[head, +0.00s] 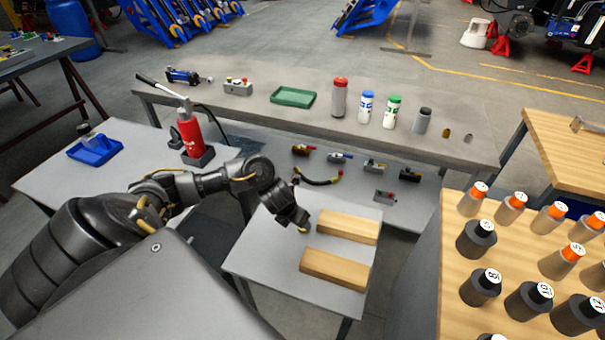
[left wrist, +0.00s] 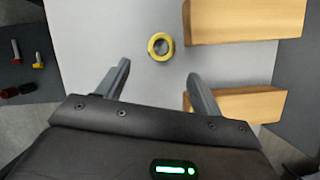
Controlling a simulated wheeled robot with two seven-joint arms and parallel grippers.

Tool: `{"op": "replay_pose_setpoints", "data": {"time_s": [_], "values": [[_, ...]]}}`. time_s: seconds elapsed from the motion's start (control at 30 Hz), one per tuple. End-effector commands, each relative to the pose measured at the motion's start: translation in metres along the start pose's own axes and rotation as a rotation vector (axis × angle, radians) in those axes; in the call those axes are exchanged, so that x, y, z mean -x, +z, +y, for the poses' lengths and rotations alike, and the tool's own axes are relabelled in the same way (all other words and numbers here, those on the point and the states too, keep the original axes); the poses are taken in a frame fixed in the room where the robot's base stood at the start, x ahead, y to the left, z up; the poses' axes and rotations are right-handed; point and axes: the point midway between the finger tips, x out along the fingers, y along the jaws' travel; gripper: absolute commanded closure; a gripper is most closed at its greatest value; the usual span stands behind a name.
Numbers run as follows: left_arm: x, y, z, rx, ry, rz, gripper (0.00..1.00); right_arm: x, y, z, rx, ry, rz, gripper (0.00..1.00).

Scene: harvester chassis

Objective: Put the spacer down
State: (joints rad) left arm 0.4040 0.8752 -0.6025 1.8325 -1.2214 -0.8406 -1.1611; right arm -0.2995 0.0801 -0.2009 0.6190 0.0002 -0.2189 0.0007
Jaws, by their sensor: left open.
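A yellow ring with a grey inner rim, which looks like the spacer (left wrist: 160,46), lies flat on the small grey table (left wrist: 85,35), beside the wooden blocks. My left gripper (left wrist: 158,72) is open, with its two fingers spread apart. The ring sits just beyond the fingertips, roughly centred between them, and no finger touches it. In the head view my left gripper (head: 301,222) is low over the small table, left of the far wooden block, and hides most of the ring. My right gripper is not in view.
Two wooden blocks, a far one (head: 348,227) and a near one (head: 334,269), lie right of the gripper. A wooden bench (head: 455,235) with several orange- and black-topped cylinders stands at the right. A long grey bench (head: 270,120) with tools and bottles is behind.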

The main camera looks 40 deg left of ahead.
Motion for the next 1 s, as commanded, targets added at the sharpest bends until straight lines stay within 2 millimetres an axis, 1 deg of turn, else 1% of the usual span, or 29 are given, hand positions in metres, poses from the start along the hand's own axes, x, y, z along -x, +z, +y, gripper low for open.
{"op": "replay_pose_setpoints", "data": {"time_s": [0.03, 0.1, 0.37, 0.47, 0.6, 0.7, 0.8, 1.0], "values": [[-0.009, -0.001, -0.001, 0.004, -0.001, 0.002, 0.33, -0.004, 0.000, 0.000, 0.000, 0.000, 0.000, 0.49], [-0.016, -0.001, 0.000, 0.003, 0.001, 0.000, 0.33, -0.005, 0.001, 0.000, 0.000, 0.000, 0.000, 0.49], [-0.024, 0.001, 0.000, 0.001, 0.001, -0.001, 0.33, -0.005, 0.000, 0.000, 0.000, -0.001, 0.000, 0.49], [-0.036, -0.001, -0.001, 0.004, 0.001, 0.002, 0.33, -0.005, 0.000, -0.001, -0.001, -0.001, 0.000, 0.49], [-0.058, 0.000, -0.001, 0.004, 0.001, 0.000, 0.33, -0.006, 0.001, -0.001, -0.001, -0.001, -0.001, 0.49], [-0.068, 0.001, -0.001, 0.002, 0.001, 0.000, 0.33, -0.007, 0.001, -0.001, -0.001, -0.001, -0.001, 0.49], [-0.073, 0.001, -0.001, 0.000, 0.001, -0.002, 0.33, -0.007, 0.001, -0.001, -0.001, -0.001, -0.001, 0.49], [-0.073, 0.002, -0.001, 0.000, 0.001, -0.002, 0.33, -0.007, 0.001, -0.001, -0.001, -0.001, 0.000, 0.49]]}}
